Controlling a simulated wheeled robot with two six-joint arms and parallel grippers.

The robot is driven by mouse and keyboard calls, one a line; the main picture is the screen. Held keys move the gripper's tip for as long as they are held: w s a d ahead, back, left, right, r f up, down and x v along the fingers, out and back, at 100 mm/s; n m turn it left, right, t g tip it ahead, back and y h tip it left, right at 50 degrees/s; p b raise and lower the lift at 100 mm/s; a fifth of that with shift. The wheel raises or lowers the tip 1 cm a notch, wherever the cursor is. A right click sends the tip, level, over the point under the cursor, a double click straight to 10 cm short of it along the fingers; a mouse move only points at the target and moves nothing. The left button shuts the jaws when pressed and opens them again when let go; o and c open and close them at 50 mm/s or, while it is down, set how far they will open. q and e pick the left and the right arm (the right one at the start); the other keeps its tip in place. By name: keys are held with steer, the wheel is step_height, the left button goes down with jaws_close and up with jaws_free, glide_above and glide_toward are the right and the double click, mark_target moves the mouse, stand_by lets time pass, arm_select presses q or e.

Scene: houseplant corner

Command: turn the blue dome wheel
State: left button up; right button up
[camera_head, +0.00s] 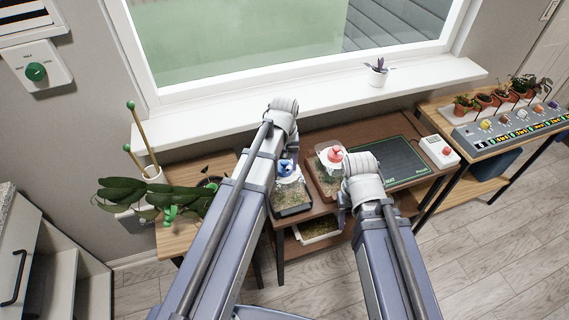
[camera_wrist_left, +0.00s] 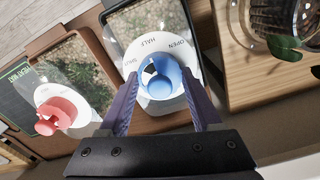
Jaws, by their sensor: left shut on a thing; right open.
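The blue dome wheel (camera_wrist_left: 162,84) sits on a white collar (camera_wrist_left: 146,48) marked SHUT, HALF and OPEN, on top of a clear planted box (camera_head: 291,198). In the left wrist view my left gripper (camera_wrist_left: 160,78) has a finger on each side of the wheel and is shut on it. A dark notch on the wheel faces roughly toward HALF; its exact setting is unclear. The wheel also shows in the head view (camera_head: 286,169), beside my left arm, which hides the left fingers there. My right gripper (camera_head: 343,208) is open, low in front of the red-wheeled box, its fingers mostly hidden.
A red wheel (camera_head: 332,155) tops the neighbouring box. A green mat (camera_head: 398,163) and a white box with a red button (camera_head: 440,151) lie to the right. A leafy plant (camera_head: 137,188) stands on the wooden table at left. A window sill (camera_head: 220,115) runs behind.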

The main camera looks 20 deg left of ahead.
arm_select(q)
steer(key=o, duration=1.4)
step_height(320, 180, up, 8)
steer(key=p, duration=0.8)
steer(key=shift+f, duration=0.1)
steer(key=shift+s+d, duration=0.1)
steer(key=s+d+m, duration=0.2)
steer(key=s+d, duration=0.1)
steer(key=s, duration=0.2)
steer(key=s+d+m, duration=0.2)
steer(key=s+d, duration=0.2)
steer(key=s, duration=0.1)
steer(key=s+d+m+y, duration=0.1)
steer(key=s+d+m, duration=0.2)
steer(key=s, duration=0.2)
steer(key=shift+d, duration=0.25)
